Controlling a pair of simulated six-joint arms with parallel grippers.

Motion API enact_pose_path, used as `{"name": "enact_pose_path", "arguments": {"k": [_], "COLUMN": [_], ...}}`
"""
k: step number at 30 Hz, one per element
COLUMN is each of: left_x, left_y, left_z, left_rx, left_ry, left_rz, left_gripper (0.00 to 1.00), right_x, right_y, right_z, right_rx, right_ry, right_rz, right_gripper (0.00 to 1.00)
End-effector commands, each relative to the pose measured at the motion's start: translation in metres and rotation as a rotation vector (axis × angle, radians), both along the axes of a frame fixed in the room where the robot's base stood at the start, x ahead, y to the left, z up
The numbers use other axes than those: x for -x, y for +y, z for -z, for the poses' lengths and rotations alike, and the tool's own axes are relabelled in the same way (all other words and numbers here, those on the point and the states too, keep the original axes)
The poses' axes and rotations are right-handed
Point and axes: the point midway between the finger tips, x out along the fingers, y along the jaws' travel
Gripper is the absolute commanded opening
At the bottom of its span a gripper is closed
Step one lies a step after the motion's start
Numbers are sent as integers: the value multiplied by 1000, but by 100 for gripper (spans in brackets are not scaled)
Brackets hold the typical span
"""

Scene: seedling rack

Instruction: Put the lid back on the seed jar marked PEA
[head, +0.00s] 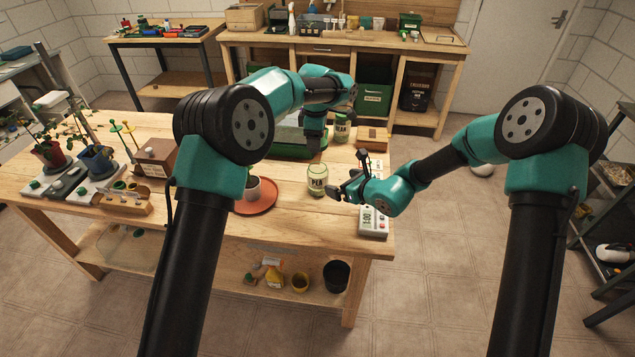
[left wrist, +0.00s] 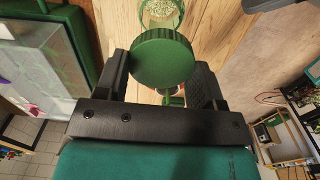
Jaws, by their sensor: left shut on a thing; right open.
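The jar marked PEA (head: 318,182) stands upright on the wooden table, right of the orange saucer. My left gripper (head: 314,143) is above and slightly behind it in the head view. In the left wrist view my left gripper (left wrist: 160,85) is shut on a round green lid (left wrist: 162,57), with a finger on either side. Beyond the lid an open glass jar (left wrist: 160,12) shows pale seeds inside; its label is not visible there. My right gripper (head: 346,184) is open, low beside the PEA jar on its right; I cannot tell whether it touches the jar.
A jar marked BEAN (head: 341,130) stands farther back, near a wooden box (head: 373,137). A white timer device (head: 373,222) lies under my right gripper at the table's right edge. An orange saucer (head: 262,204) with a pot is to the left. A green tray (head: 290,150) is behind.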

Motion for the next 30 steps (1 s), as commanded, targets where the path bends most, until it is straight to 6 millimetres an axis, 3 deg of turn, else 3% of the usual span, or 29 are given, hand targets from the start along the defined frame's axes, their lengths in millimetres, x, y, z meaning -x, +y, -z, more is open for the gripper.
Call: {"name": "enact_pose_path", "arguments": {"k": [18,30], "left_x": [0,0], "left_y": [0,0], "left_z": [0,0], "left_rx": [0,0], "left_ry": [0,0], "left_rz": [0,0], "left_gripper": [41,41], "right_x": [-62,-74], "right_y": [56,67], "right_z": [35,41], "right_rx": [1,0], "right_ry": [-1,-1], "right_rz": [0,0], "right_gripper": [100,100]}}
